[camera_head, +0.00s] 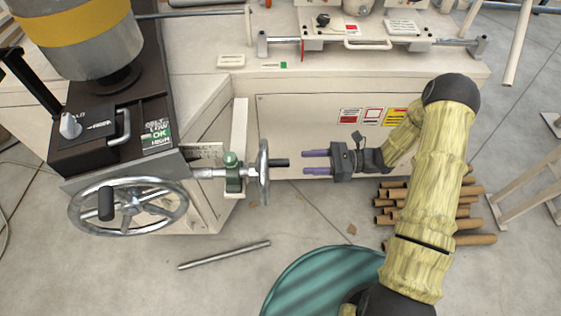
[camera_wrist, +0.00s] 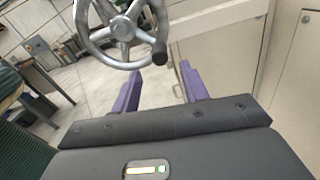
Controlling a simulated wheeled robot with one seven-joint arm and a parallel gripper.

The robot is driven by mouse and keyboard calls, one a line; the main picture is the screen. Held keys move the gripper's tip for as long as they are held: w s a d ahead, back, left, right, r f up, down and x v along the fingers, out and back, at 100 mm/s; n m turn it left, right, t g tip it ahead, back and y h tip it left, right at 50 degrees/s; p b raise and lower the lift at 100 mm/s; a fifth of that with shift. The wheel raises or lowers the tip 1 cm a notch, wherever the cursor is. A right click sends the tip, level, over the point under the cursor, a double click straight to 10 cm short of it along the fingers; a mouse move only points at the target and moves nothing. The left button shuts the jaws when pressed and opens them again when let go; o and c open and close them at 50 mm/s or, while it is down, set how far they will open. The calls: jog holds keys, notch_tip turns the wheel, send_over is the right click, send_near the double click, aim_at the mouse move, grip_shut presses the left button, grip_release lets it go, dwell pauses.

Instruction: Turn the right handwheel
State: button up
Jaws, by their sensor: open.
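The right handwheel (camera_head: 264,176) is a small silver wheel seen nearly edge-on in the head view, on a shaft with a green fitting. Its black handle (camera_head: 279,162) points right, toward my gripper (camera_head: 303,162). My gripper is open and empty, with its two purple fingers pointing left at the handle and a short gap between. In the wrist view, the spoked wheel (camera_wrist: 123,30) fills the top left. Its dark knob (camera_wrist: 160,53) shows just beyond and between the fingertips (camera_wrist: 161,71). The wheel's top edge is cut off there.
A larger handwheel (camera_head: 150,207) with a black knob sits on the machine's left front. A cream cabinet panel (camera_head: 290,120) stands behind my gripper. Brown tubes (camera_head: 470,212) lie on the floor at right, a metal rod (camera_head: 225,255) lies in front, and a teal round object (camera_head: 310,285) is below.

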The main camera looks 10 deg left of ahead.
aim_at(281, 163)
jog(key=x, duration=0.9)
grip_shut()
